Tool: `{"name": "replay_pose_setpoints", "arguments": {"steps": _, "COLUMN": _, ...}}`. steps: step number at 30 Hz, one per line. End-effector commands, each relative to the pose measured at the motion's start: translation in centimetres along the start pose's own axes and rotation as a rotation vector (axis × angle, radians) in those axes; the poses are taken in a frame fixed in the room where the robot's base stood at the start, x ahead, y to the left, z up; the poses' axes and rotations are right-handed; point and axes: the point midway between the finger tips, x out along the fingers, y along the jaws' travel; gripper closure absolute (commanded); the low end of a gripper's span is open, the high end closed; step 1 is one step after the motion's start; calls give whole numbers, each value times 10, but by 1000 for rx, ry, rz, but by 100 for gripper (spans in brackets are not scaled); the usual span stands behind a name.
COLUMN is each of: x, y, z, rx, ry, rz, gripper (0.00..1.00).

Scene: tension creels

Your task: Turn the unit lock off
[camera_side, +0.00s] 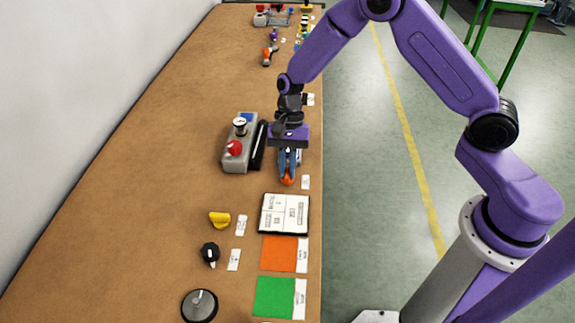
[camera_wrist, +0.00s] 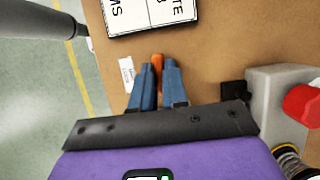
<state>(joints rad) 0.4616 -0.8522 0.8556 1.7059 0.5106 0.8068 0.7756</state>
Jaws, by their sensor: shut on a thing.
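My gripper (camera_side: 288,178) points down over the right side of the wooden table. Its blue fingers are closed around a small orange part (camera_side: 287,181), whose end shows past the fingertips. In the wrist view the orange part (camera_wrist: 157,60) lies between the two fingers of my gripper (camera_wrist: 158,67). This part may be the unit lock; the small white label (camera_side: 305,182) beside it is too small to read. The fingers hide most of its shape, so I cannot tell its turn position.
A grey box with a red button (camera_side: 234,148) and a black bar (camera_side: 259,145) stand left of my gripper. A white printed board (camera_side: 284,213), yellow knob (camera_side: 219,219), black knob (camera_side: 210,253), orange sheet (camera_side: 278,253) and green sheet (camera_side: 273,297) lie nearer the camera. The table's left is clear.

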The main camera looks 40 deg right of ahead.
Motion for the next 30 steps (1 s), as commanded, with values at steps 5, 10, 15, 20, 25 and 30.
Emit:
{"name": "replay_pose_setpoints", "arguments": {"steps": 5, "x": 0, "y": 0, "z": 0, "rx": -28, "ry": 0, "rz": 12, "gripper": 100}}
{"name": "replay_pose_setpoints", "arguments": {"steps": 10, "x": 0, "y": -1, "z": 0, "rx": -104, "ry": 0, "rz": 43, "gripper": 100}}
{"name": "replay_pose_setpoints", "arguments": {"steps": 15, "x": 0, "y": -2, "z": 0, "rx": -224, "ry": 0, "rz": 93, "gripper": 100}}
{"name": "replay_pose_setpoints", "arguments": {"steps": 20, "x": 0, "y": -3, "z": 0, "rx": -363, "ry": -1, "rz": 151, "gripper": 100}}
{"name": "replay_pose_setpoints", "arguments": {"steps": 25, "x": 0, "y": -4, "z": 1, "rx": -514, "ry": 0, "rz": 213, "gripper": 100}}
{"name": "replay_pose_setpoints", "arguments": {"steps": 30, "x": 0, "y": -5, "z": 1, "rx": -663, "ry": 0, "rz": 275, "gripper": 100}}
